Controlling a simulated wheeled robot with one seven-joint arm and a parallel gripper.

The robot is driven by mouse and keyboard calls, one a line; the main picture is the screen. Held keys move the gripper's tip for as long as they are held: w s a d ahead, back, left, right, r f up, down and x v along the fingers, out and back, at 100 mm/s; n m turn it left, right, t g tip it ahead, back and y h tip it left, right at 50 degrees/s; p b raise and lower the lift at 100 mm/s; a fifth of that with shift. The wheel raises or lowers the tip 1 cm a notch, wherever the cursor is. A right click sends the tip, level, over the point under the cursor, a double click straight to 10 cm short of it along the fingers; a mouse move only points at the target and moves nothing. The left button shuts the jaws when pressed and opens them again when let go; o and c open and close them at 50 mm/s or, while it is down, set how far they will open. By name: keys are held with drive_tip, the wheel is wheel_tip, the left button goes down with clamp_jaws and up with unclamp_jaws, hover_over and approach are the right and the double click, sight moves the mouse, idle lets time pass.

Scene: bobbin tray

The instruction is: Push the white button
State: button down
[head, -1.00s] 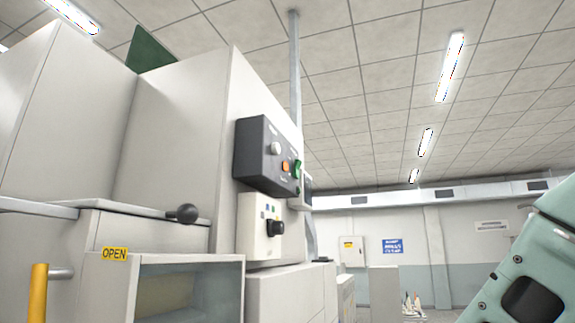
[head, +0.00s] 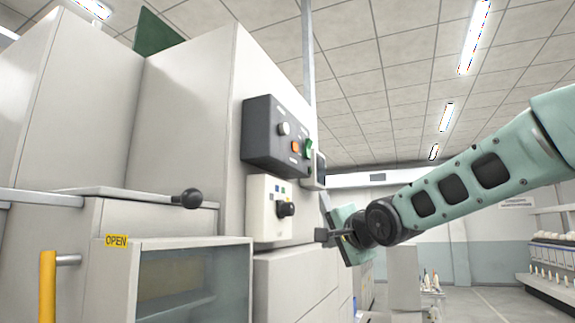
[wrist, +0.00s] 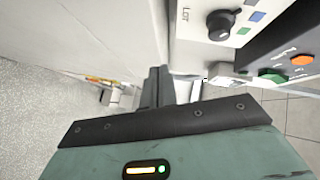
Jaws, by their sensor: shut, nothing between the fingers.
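The white button (head: 284,129) is a round pale cap at the upper left of a dark control box (head: 262,150) on the machine's side. It is not seen in the wrist view. An orange button (head: 295,146) and a green button (head: 308,149) sit to its right on the same box. My gripper (head: 319,235) is shut and empty, below and to the right of the box, apart from it. In the wrist view its closed fingers (wrist: 156,86) point away, and the orange button (wrist: 301,60) and green button (wrist: 273,75) show at the right.
A white panel with a black knob (head: 286,208) is below the dark box. Shelves with bobbins (head: 552,262) stand far right.

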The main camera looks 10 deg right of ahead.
sight(284, 129)
wheel_tip(284, 129, up, 28)
drive_tip(key=s+d+m+t+y+p, duration=0.1)
drive_tip(key=d+m+t+y+p, duration=0.1)
drive_tip(key=m+t, duration=0.4)
drive_tip(key=shift+f+t+y, duration=0.15)
drive_tip(key=shift+t+y, duration=0.25)
drive_tip(key=shift+t, duration=0.1)
drive_tip(key=w+a+b, duration=0.2)
drive_tip(key=w+a, duration=0.3)
drive_tip(key=a, duration=0.2)
drive_tip(key=shift+w+a, duration=0.1)
drive_tip(key=shift+w, duration=0.05)
idle(1.0)
drive_tip(key=shift+w+a, duration=0.2)
drive_tip(key=shift+a, duration=0.05)
